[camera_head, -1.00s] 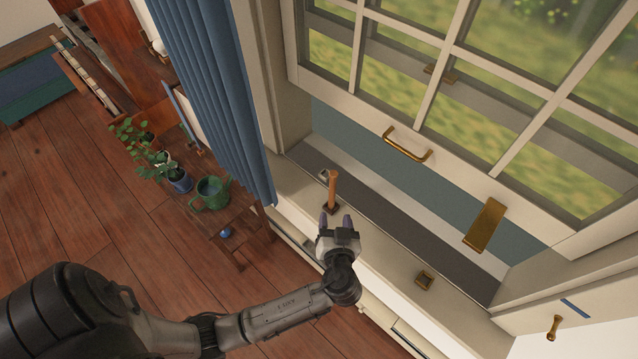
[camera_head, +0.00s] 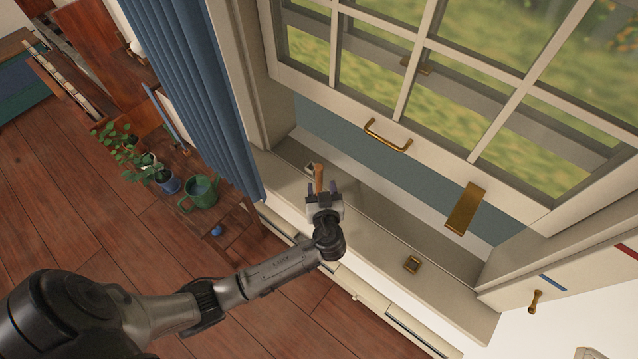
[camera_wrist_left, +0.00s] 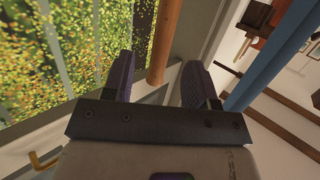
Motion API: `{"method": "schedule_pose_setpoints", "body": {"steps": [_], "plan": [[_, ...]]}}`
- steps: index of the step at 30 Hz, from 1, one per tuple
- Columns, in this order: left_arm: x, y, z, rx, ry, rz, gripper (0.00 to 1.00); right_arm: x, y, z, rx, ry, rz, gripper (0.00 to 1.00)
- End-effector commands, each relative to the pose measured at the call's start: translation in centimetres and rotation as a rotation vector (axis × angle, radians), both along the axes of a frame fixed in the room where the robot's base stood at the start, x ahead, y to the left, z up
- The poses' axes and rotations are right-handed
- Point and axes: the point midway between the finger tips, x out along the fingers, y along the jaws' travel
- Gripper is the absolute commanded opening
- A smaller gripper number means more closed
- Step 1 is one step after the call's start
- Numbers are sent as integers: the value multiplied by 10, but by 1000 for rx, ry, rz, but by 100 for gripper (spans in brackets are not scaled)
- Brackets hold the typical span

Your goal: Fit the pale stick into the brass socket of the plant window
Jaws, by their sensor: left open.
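The pale stick (camera_head: 319,177) is an orange-tan wooden rod standing upright on the window sill in the head view. Its foot is hidden behind my left gripper. It also shows in the left wrist view (camera_wrist_left: 164,42). My left gripper (camera_head: 321,187) is open at the stick, with its dark fingers to either side of it in the picture. In the left wrist view the stick's visible lower end lies between the fingers; I cannot tell whether they touch it. My right gripper is not in view.
The raised sash has a brass handle (camera_head: 387,136), and a brass plate (camera_head: 466,208) hangs at its right. A blue curtain (camera_head: 214,90) is at the left. A green watering can (camera_head: 201,191) and plants stand lower left. The sill between stick and socket is clear.

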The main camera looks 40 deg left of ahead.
Motion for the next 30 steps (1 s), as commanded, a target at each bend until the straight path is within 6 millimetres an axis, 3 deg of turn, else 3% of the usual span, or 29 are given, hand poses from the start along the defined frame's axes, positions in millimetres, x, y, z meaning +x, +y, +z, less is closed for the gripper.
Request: {"method": "schedule_pose_setpoints", "body": {"steps": [12,22,30], "plan": [[30,35,-5,3,1,-2,52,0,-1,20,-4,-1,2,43],[33,38,-8,1,1,-1,52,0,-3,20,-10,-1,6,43],[33,38,-8,1,1,0,28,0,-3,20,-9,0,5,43]]}}
